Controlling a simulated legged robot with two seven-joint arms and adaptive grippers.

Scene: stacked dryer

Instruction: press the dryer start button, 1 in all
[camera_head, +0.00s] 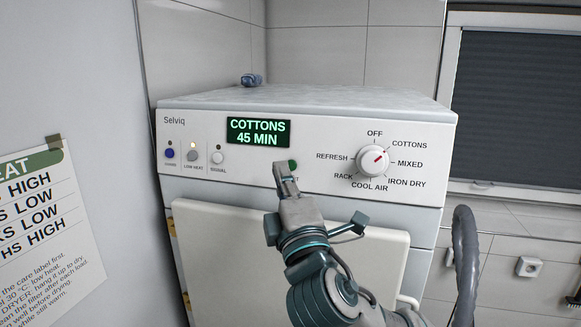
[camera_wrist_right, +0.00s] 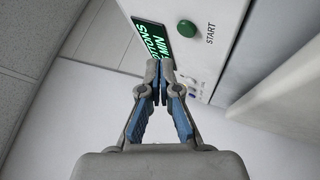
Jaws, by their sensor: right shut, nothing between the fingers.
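The white dryer (camera_head: 330,118) has a lit display (camera_head: 258,132) reading COTTONS 45 MIN. The green start button (camera_head: 293,164) is right of and below the display, partly hidden by my right gripper (camera_head: 280,166). In the right wrist view the whole green button (camera_wrist_right: 187,28) shows with START printed beside it. My right gripper (camera_wrist_right: 160,64) is shut and empty, with its fingertips in front of the panel and apart from the button in that picture. Whether the tips touch the panel I cannot tell. My left gripper is not in view.
A program dial (camera_head: 372,160) is right of the button, and a blue button (camera_head: 169,153) and two others are at the panel's left. A white door (camera_head: 290,245) is below the panel. A dark curved hose (camera_head: 465,255) is at the right.

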